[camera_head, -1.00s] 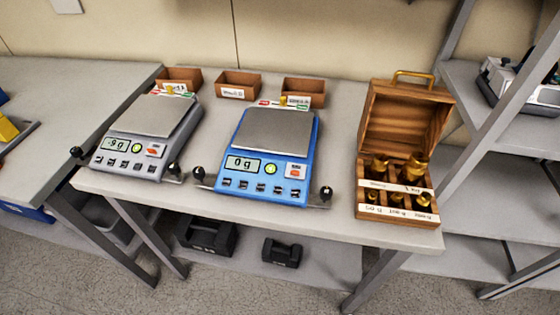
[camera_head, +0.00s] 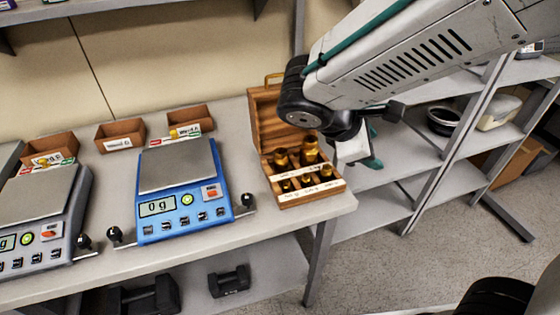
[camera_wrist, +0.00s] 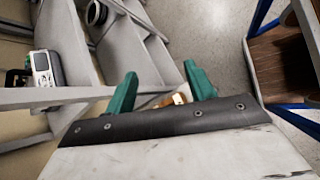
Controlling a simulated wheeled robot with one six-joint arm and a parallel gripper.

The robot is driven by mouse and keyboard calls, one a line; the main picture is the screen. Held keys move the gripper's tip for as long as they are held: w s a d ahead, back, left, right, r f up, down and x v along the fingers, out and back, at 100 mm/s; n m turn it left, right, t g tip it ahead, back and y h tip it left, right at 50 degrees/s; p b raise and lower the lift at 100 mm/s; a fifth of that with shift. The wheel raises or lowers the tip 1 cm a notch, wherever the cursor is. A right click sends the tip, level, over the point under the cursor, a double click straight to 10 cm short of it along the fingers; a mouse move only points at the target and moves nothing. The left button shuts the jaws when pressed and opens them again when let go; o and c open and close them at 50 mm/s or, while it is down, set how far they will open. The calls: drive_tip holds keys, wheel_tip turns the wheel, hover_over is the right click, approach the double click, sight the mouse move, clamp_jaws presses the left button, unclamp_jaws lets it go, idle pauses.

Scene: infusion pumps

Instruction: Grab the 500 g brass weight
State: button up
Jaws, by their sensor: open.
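An open wooden box (camera_head: 312,199) of brass weights stands at the right end of the table, its lid tipped back. Two larger weights, a left one (camera_head: 281,158) and a taller right one (camera_head: 309,151), stand in the back row, with smaller ones in front. The labels are too small to read surely, so I cannot tell which weight is 500 g. My gripper (camera_head: 371,152) is open, just right of the box and apart from the weights, partly hidden by my arm. In the wrist view its green fingers (camera_wrist: 160,80) are spread, with no weight visibly held.
A blue scale (camera_head: 182,215) reading 0 g and a grey scale (camera_head: 35,215) stand left of the box. Small wooden trays, including one (camera_head: 120,136), line the back. Metal shelving (camera_head: 470,180) stands at the right. Black weights (camera_head: 229,281) lie on the lower shelf.

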drive_tip(key=w+a+f+n+t, duration=0.4)
drive_tip(key=a+n, duration=0.3)
drive_tip(key=a, duration=0.2)
drive_tip(key=n+t+y, duration=0.1)
drive_tip(key=n+t, duration=0.3)
drive_tip(key=n, duration=0.3)
approach(278, 156)
drive_tip(key=w+d, duration=0.2)
drive_tip(key=shift+a+f+y, duration=0.1)
drive_tip(key=shift+f+y, duration=0.2)
drive_tip(key=shift+f, duration=0.3)
drive_tip(key=x, duration=0.7)
drive_tip(key=shift+w, duration=0.2)
clamp_jaws()
